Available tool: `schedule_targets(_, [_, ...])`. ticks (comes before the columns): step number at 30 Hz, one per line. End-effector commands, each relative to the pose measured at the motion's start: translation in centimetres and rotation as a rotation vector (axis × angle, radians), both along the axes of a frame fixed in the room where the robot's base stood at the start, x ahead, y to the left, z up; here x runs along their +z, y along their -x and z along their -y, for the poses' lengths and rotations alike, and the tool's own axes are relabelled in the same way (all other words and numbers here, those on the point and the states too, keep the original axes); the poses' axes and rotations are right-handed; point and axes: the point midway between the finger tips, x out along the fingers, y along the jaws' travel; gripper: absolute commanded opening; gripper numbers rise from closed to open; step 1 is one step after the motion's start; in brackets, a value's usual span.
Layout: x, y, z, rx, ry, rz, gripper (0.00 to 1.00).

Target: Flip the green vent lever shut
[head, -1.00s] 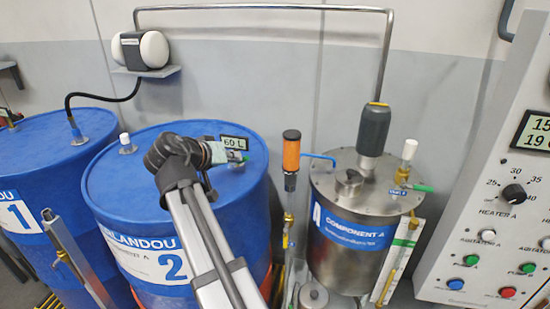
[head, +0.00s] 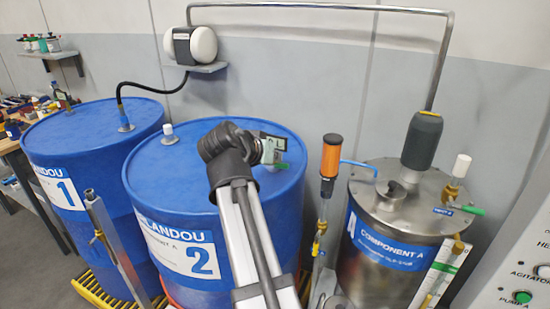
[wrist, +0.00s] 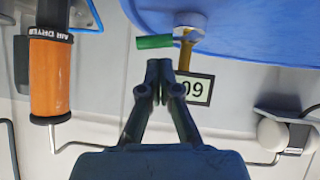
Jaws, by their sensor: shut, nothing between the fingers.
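A green lever (head: 473,210) sits on a fitting on the lid of the steel Component A tank (head: 380,275), at the right of the head view, beside a small blue label I cannot read here. Another green handle (wrist: 155,42) shows in the wrist view, beside a brass valve stem (wrist: 185,52) at the rim of the blue drum 2 (head: 160,190). My gripper (wrist: 158,68) is shut and empty. Its tips are just below that handle in the wrist picture, with a small gap in the picture; depth is unclear. In the head view my arm hides the fingertips.
A dark grey motor (head: 422,140) rises from the lid. A 60 L display (wrist: 194,89) is beside my fingertips. A control panel (head: 515,265) stands at right.

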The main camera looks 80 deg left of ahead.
Motion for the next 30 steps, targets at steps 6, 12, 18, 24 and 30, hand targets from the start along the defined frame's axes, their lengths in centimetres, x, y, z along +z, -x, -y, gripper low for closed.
schedule_targets(6, [0.4, 0.0, 0.0, 0.000, 0.000, 0.000, 0.00])
schedule_targets(12, [0.4, 0.0, 0.0, 0.000, 0.000, 0.000, 0.00])
schedule_targets(18, [1.5, 0.0, 0.1, -0.003, 0.000, 0.001, 0.00])
schedule_targets(24, [4.9, -0.2, 0.4, -0.014, 0.000, 0.000, 0.00])
schedule_targets(30, [6.5, 2.5, 3.0, -0.011, -0.001, 0.000, 0.00])
